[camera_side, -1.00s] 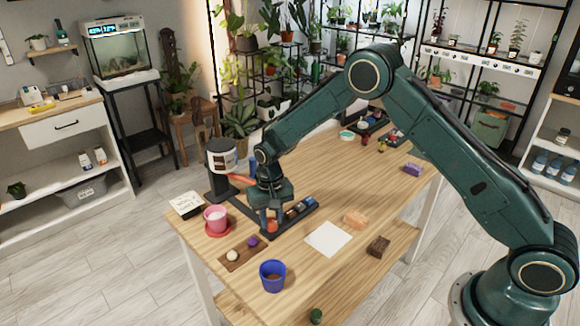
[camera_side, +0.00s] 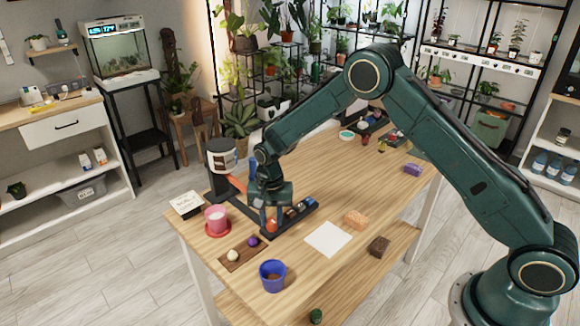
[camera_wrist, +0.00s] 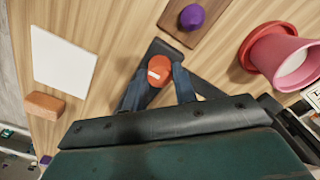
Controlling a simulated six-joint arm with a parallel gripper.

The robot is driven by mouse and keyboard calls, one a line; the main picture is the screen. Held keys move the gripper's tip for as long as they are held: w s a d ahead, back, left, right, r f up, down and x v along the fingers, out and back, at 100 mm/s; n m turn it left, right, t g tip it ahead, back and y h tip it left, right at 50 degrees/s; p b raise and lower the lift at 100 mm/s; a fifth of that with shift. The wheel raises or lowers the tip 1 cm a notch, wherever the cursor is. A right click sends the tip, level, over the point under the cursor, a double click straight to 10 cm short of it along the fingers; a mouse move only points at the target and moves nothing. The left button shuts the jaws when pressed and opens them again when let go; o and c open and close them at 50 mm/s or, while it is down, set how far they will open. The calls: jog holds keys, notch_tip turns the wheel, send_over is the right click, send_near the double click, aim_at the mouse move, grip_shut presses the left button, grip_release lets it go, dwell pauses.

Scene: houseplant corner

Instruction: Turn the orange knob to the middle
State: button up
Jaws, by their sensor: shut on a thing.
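The orange knob (camera_side: 271,226) is at the near end of a dark panel (camera_side: 292,224) on the wooden table. My gripper (camera_side: 270,213) points down over it from above. In the wrist view, the orange knob (camera_wrist: 160,65) sits between the two fingers of my gripper (camera_wrist: 160,72), which are shut on its sides. A white mark shows on the knob's top, towards its lower left edge in that view. Other dark and blue-grey parts stand along the panel beside my gripper. The fingers partly hide the knob in the side view.
A pink pot (camera_side: 216,218) on a red saucer stands left of my gripper. A brown board (camera_side: 232,264) with a purple knob (camera_side: 253,241) lies in front, near a blue pot (camera_side: 272,274). White paper (camera_side: 327,239) and an orange block (camera_side: 356,219) lie to the right.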

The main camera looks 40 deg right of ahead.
aim_at(271, 220)
jog(key=o, duration=1)
jog(key=shift+c, duration=0.2)
jog(key=shift+r, duration=0.1)
notch_tip(271, 220, up, 14)
